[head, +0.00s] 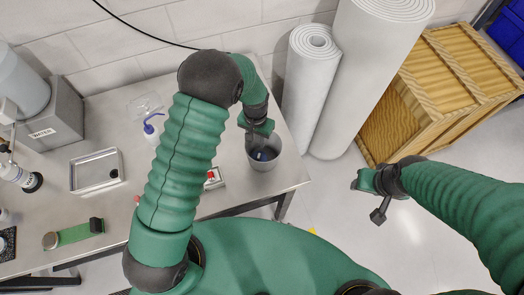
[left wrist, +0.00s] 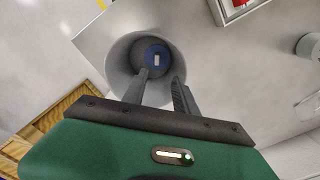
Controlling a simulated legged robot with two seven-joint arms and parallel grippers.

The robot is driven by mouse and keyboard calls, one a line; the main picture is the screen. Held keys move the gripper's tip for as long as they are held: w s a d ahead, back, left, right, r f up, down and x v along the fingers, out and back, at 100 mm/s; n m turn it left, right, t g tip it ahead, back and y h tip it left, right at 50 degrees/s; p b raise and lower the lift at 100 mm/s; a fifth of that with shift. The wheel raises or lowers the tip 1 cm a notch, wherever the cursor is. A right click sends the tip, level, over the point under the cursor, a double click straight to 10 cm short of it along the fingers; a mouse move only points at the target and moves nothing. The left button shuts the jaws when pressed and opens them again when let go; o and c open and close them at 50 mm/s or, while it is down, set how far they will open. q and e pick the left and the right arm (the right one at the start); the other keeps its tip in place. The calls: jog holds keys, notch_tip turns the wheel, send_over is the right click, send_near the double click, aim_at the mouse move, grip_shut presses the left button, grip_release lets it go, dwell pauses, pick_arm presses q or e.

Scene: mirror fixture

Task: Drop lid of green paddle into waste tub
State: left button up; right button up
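The grey waste tub (head: 270,163) stands near the table's right end; it also shows in the left wrist view (left wrist: 118,62). My left gripper (head: 257,143) points down at the tub's mouth. In the left wrist view its two fingers (left wrist: 160,80) are apart, with nothing visibly gripped. A dark blue round piece with a white mark (left wrist: 157,58) shows inside the tub, beyond the fingertips. The green paddle (head: 75,233) lies at the table's front left, with a round metallic end and a black block. My right gripper (head: 378,205) hangs off the table; its opening is unclear.
A metal tray (head: 97,171) with a small black item, a blue-topped bottle (head: 151,133) and a small box with red parts (head: 213,178) are on the table. White rolls (head: 308,80) and a wooden crate (head: 440,85) stand beyond the right end.

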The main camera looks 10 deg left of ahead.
pick_arm(q)
notch_tip(320, 180, up, 17)
jog(key=b, duration=0.4)
jog(key=shift+d, duration=0.3)
pick_arm(e)
jog(key=f, duration=0.3)
jog(key=d+f, duration=0.1)
jog(key=shift+w+d+f, duration=0.1)
jog(key=shift+w+f, duration=0.15)
jog(key=shift+f, duration=0.05)
pick_arm(q)
jog(key=shift+a+f, duration=0.1)
jog(key=s+a+f+n+t+b, duration=0.1)
jog(key=s+a+f+b, duration=0.1)
jog(key=s+f+b, duration=0.3)
jog(key=s+a+f+n+t+b, duration=0.1)
jog(key=s+a+f+b, duration=0.2)
jog(key=s+f+b, duration=0.3)
jog(key=s+f, duration=0.3)
jog(key=f, duration=0.2)
jog(key=shift+f+t, duration=0.3)
pick_arm(e)
jog(key=s+x, duration=0.2)
jog(key=x, duration=0.9)
jog(key=shift+s+f, duration=0.25)
